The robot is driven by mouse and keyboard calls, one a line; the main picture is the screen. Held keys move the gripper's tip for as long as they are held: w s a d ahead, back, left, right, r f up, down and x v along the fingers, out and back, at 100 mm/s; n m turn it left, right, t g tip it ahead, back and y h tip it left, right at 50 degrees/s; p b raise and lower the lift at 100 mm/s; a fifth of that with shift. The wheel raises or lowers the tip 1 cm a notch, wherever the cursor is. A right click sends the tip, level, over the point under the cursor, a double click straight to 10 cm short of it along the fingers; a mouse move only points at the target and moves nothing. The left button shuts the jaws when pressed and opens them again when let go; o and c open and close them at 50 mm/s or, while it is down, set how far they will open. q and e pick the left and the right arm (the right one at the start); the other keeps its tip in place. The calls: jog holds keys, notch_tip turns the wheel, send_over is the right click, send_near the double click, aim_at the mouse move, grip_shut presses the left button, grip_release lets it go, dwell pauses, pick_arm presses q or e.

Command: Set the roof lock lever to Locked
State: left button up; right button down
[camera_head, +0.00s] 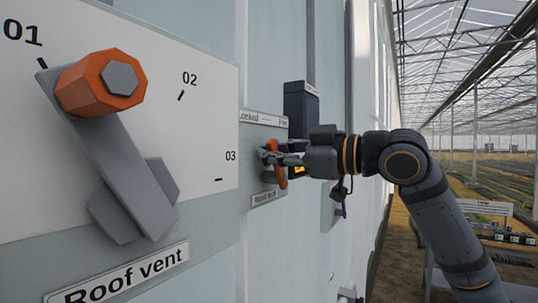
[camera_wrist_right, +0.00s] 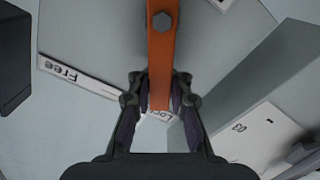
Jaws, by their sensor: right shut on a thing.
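The roof lock lever (camera_head: 281,180) is a small orange bar on a grey wall plate, below a "Locked" label (camera_head: 250,117) in the head view. My right gripper (camera_head: 272,157) is at the lever and shut on it. In the right wrist view the orange lever (camera_wrist_right: 162,55) runs down from its grey bolt to between the fingers of my right gripper (camera_wrist_right: 159,101). The "Free" label (camera_wrist_right: 80,78) is off to the left, away from the lever. My left gripper is not in view.
A large roof vent selector lever (camera_head: 128,165) with an orange knob stands out from a white panel (camera_head: 205,130) marked 01, 02 and 03, nearer to me on the left. A dark box (camera_head: 300,105) is on the wall behind my right gripper. The aisle at right looks open.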

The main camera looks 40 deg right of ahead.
jog(key=shift+f, duration=0.1)
jog(key=c, duration=1.6)
grip_release()
jog(key=shift+s, duration=0.1)
jog(key=shift+o, duration=1.3)
jog(key=shift+s+d, duration=0.1)
jog(key=shift+s, duration=0.15)
jog(key=shift+o, duration=0.6)
jog(key=shift+s+d, duration=0.1)
jog(key=shift+s, duration=0.15)
jog(key=shift+w+r, duration=0.2)
jog(key=shift+w, duration=0.15)
jog(key=shift+s+r, duration=0.15)
jog(key=shift+r, duration=0.4)
jog(key=shift+s+r, duration=0.15)
jog(key=shift+r, duration=0.35)
jog(key=r, duration=0.7)
jog(key=shift+w+a, duration=0.1)
jog(key=shift+a, duration=0.1)
jog(key=shift+d+r, duration=0.1)
jog(key=shift+r, duration=0.3)
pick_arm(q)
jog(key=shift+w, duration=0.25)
